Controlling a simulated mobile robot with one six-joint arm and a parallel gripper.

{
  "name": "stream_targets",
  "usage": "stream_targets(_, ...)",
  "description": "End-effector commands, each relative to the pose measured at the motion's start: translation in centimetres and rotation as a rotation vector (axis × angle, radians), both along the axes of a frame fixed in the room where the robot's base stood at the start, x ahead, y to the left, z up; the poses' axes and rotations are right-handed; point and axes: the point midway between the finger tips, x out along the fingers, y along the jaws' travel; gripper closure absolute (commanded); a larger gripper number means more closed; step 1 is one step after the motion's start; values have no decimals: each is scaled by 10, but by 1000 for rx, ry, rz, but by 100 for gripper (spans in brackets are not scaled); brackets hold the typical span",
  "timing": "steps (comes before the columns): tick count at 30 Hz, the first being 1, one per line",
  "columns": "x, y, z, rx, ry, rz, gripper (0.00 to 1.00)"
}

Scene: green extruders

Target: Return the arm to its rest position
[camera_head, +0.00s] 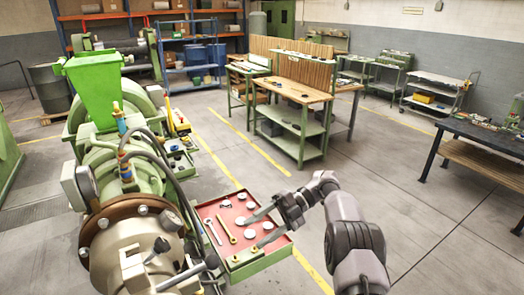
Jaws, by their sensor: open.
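My arm (352,235) rises at the lower right and reaches left. My gripper (252,232) is at its end, over the right part of a red tray (207,212) with a green front edge. Its two fingers are apart and point left. I cannot tell how high the fingers are above the tray.
The tray holds several pale discs, a wrench (213,232) and a yellow tool (227,229). A green extruder (95,90) with a flanged barrel end stands close on the left. A workbench (295,88) stands behind, a dark table (485,135) at right. The floor (420,215) right of my arm is clear.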

Motion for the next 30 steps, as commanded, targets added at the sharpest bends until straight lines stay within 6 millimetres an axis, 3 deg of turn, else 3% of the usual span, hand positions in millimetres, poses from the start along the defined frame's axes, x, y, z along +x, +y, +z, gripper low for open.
stream_targets(2,-9,-5,18,11,-236,82,41)
stream_targets(5,-39,-17,43,36,-640,268,41)
stream_targets(9,-102,-39,65,64,-1199,632,41)
stream_targets(12,-158,-57,63,76,-1554,967,41)
stream_targets(15,-213,-77,44,73,-1839,1361,41)
stream_targets(18,-256,-93,15,58,-2011,1756,41)
stream_targets(22,-286,-107,-16,34,-2079,2142,41)
stream_targets(25,-295,-112,-26,26,-2080,2284,41)
stream_targets(30,-296,-112,-27,24,-2078,2310,41)
